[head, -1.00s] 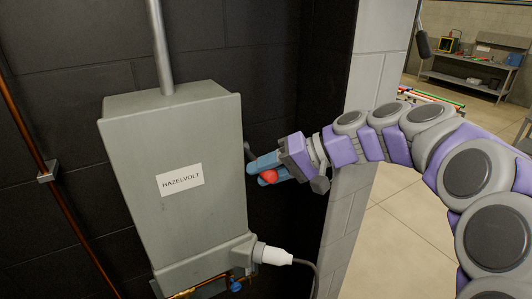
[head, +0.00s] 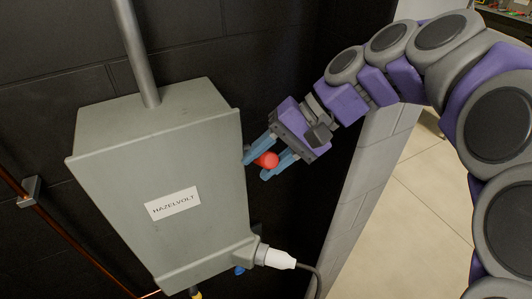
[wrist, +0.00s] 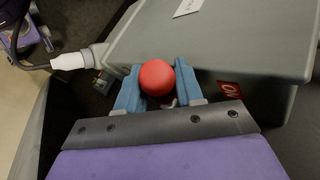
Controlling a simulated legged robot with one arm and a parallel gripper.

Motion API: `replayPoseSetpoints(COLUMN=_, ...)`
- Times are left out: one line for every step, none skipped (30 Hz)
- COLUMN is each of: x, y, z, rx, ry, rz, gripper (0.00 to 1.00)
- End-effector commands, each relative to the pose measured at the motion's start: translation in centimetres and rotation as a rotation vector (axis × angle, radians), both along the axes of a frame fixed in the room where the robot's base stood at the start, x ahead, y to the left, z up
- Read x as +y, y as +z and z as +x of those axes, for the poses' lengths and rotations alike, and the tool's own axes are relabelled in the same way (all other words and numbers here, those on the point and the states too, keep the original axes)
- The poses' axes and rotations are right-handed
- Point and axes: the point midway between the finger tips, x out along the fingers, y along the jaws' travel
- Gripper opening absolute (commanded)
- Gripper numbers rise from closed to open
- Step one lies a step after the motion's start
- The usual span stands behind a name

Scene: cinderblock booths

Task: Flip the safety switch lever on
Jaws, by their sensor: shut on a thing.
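The grey switch box (head: 165,165) with a HAZELVOLT label is on the black block wall in the head view. The lever's red ball knob (head: 267,160) is beside the box's right side. My gripper (head: 256,168) comes from the upper right, its blue fingers on either side of the knob, shut on it. In the wrist view the knob (wrist: 157,78) sits between the two fingers, in front of the box (wrist: 215,45). A red ON label (wrist: 230,89) shows on the box's side there. The lever's shaft is mostly hidden by the fingers.
A metal conduit (head: 137,55) rises from the box top. A white plug (head: 280,259) with a dark cable is at its lower right. A copper pipe (head: 65,242) runs at left. A pale block wall end (head: 375,165) stands right of the gripper, with open floor (head: 425,215) beyond.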

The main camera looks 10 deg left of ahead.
Motion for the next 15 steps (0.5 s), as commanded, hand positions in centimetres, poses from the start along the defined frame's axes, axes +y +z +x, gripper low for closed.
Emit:
replayPoseSetpoints(x=0.01, y=0.0, z=0.05, rx=0.001, ry=0.0, rz=-0.001, gripper=0.0)
replayPoseSetpoints(x=0.01, y=0.0, z=0.04, rx=0.001, ry=-0.001, rz=-0.001, gripper=0.0)
replayPoseSetpoints(x=0.02, y=-0.01, z=0.03, rx=0.001, ry=-0.001, rz=-0.001, gripper=0.0)
replayPoseSetpoints(x=0.02, y=-0.01, z=0.03, rx=0.001, ry=-0.001, rz=-0.001, gripper=0.0)
replayPoseSetpoints(x=0.02, y=-0.02, z=0.02, rx=0.001, ry=-0.001, rz=-0.001, gripper=0.0)
replayPoseSetpoints(x=0.02, y=-0.03, z=0.02, rx=0.002, ry=0.0, rz=-0.001, gripper=0.0)
replayPoseSetpoints(x=0.02, y=-0.04, z=0.03, rx=0.001, ry=-0.001, rz=-0.001, gripper=0.0)
replayPoseSetpoints(x=0.02, y=-0.03, z=0.02, rx=0.001, ry=-0.001, rz=-0.001, gripper=0.0)
replayPoseSetpoints(x=0.02, y=-0.04, z=0.03, rx=0.001, ry=-0.001, rz=-0.001, gripper=0.0)
replayPoseSetpoints(x=0.02, y=-0.03, z=0.02, rx=0.002, ry=0.0, rz=-0.001, gripper=0.0)
replayPoseSetpoints(x=0.02, y=-0.03, z=0.02, rx=0.002, ry=0.0, rz=-0.001, gripper=0.0)
replayPoseSetpoints(x=0.02, y=-0.04, z=0.03, rx=0.002, ry=0.0, rz=-0.001, gripper=0.4)
replayPoseSetpoints(x=0.02, y=-0.04, z=0.02, rx=0.002, ry=0.0, rz=-0.001, gripper=0.43)
replayPoseSetpoints(x=0.02, y=-0.03, z=0.02, rx=0.002, ry=0.0, rz=-0.001, gripper=0.46)
replayPoseSetpoints(x=0.02, y=-0.03, z=0.01, rx=0.002, ry=0.0, rz=-0.001, gripper=0.5)
